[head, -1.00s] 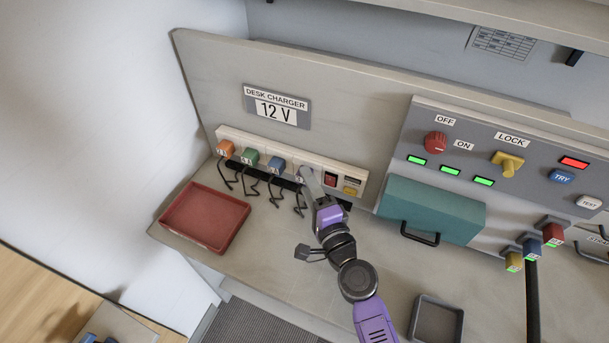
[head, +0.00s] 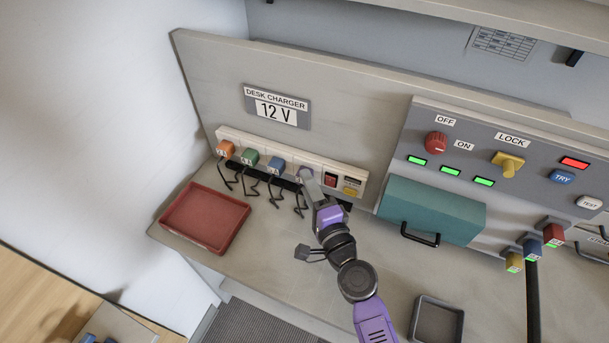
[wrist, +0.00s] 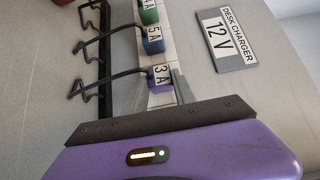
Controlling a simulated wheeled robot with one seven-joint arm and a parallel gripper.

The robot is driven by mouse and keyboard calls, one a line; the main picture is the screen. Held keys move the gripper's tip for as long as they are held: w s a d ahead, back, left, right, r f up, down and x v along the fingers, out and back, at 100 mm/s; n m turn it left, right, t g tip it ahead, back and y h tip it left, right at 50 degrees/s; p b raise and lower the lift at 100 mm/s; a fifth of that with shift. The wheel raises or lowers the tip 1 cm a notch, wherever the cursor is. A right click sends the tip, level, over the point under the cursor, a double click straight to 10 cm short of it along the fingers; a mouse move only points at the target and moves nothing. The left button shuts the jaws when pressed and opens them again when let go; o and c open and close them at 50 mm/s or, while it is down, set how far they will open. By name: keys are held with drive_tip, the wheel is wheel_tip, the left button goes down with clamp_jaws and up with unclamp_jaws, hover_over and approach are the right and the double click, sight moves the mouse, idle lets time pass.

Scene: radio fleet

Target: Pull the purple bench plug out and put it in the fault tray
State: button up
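A red tray (head: 168,222) lies empty on the left of the bench; no fault label is readable.
Orange (head: 225,149), green (head: 249,157) and blue (head: 276,165) plugs stand in a row left of the purple one, cords hanging down. A red switch (head: 330,180) is to the right. A teal box (head: 430,208) and small grey tray (head: 460,325) are further right.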

drive_tip(key=shift+s+a, duration=0.25)
drive_tip(key=shift+s, duration=0.4)
drive_tip(key=shift+s+a, duration=0.2)
drive_tip(key=shift+s, duration=0.45)
clamp_jaws()
idle(1.0)
drive_tip(key=s, duration=0.1)
drive_tip(key=s+a+p, duration=0.1)
drive_tip(key=s, duration=0.1)
drive_tip(key=shift+a, duration=0.1)
idle(0.5)
idle(0.6)
